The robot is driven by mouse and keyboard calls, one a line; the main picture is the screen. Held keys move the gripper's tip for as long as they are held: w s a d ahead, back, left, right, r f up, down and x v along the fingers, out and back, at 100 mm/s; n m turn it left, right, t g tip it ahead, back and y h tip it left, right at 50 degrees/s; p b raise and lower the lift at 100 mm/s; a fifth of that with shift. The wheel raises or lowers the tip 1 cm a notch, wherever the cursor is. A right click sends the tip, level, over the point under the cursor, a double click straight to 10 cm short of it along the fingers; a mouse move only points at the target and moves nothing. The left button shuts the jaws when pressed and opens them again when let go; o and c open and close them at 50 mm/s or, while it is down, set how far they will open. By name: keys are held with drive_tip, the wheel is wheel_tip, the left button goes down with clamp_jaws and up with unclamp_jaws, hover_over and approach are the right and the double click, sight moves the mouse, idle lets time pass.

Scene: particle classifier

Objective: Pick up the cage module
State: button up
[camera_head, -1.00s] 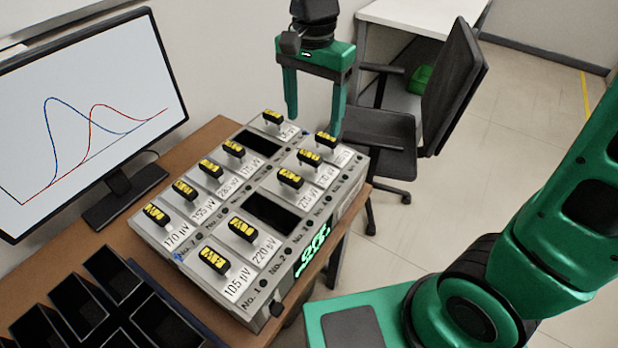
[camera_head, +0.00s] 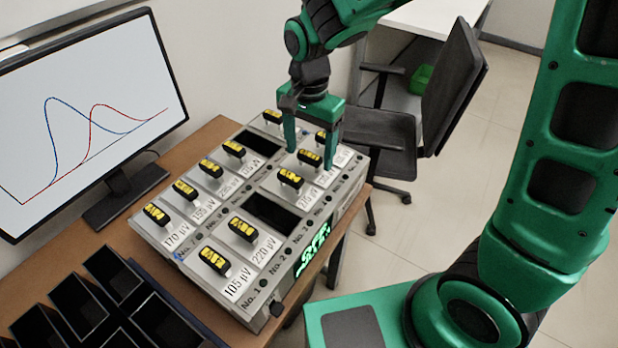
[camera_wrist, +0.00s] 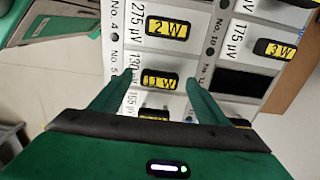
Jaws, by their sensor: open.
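Several small black cage modules with yellow labels sit in rows on a grey instrument box (camera_head: 215,290). They stand upright over white voltage plates. My gripper (camera_head: 311,161) is open with its fingers pointing down over the right row. In the wrist view my gripper (camera_wrist: 158,77) has the module marked 11 W (camera_wrist: 160,82), by the 130 µV plate, between its fingertips. The same module seems to show between the fingers in the head view (camera_head: 310,158). I cannot tell whether the fingers touch it. The 2 W module (camera_wrist: 167,30) stands beside it. Another module behind it is partly hidden by my gripper.
The box has two dark empty openings (camera_head: 270,213). A monitor (camera_head: 90,110) with curves stands on the wooden table (camera_head: 60,265) at left. Black bins (camera_head: 110,275) lie front left. An office chair (camera_head: 385,140) and a white desk (camera_head: 430,12) are behind.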

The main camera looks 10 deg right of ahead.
drive_tip(key=shift+f, duration=0.2)
clamp_jaws()
drive_tip(key=shift+r, duration=0.15)
wheel_tip(320, 180, up, 18)
idle(0.9)
